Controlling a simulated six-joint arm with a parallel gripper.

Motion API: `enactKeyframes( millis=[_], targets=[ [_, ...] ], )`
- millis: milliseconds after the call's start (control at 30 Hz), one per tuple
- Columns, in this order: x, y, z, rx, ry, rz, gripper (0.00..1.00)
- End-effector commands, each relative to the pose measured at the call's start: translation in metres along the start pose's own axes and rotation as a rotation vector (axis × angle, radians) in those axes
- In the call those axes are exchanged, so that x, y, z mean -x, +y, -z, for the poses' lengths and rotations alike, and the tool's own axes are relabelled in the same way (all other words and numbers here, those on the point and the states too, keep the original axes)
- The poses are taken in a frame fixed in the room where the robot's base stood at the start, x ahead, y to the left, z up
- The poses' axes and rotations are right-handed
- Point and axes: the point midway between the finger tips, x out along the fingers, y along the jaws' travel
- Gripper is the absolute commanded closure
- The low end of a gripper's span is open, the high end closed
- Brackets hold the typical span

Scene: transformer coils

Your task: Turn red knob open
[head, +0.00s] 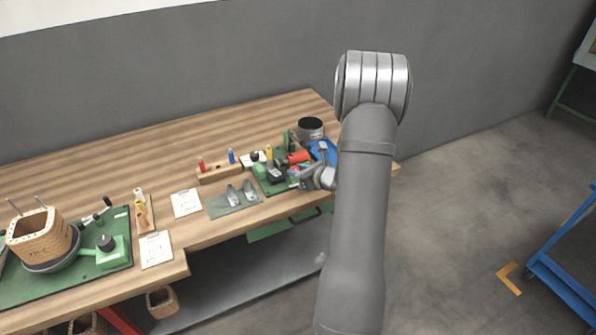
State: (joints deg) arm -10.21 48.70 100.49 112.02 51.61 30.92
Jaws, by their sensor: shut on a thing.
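A green fixture (262,186) stands near the right end of the wooden bench. It carries black parts and a bright red cylindrical part (299,157). My gripper (297,174) is low at the right side of this fixture, just in front of the red part. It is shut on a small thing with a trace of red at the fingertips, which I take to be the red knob. The knob is tiny here and mostly hidden by the fingers, so its turn angle cannot be told. My forearm hides the bench's right end in part.
A black round container (311,127) and a blue item (323,150) are close behind my gripper. A wooden block (218,173) with red and blue tools stands to the left. A coil fixture (108,258) is far left. Open floor lies right, with a blue cart (570,290).

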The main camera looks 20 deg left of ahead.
Motion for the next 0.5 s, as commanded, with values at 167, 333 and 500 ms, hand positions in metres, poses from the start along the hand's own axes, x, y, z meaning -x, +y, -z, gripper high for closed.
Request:
enactKeyframes(
  millis=[167, 333, 500],
  targets=[
    [0.0004, -0.0031, 0.0000, 0.037, -0.001, -0.085, 0.97],
    [-0.0002, -0.0051, -0.0002, 0.085, -0.001, -0.202, 0.97],
    [-0.0007, -0.0070, -0.0001, 0.136, 0.000, -0.325, 0.97]
  ],
)
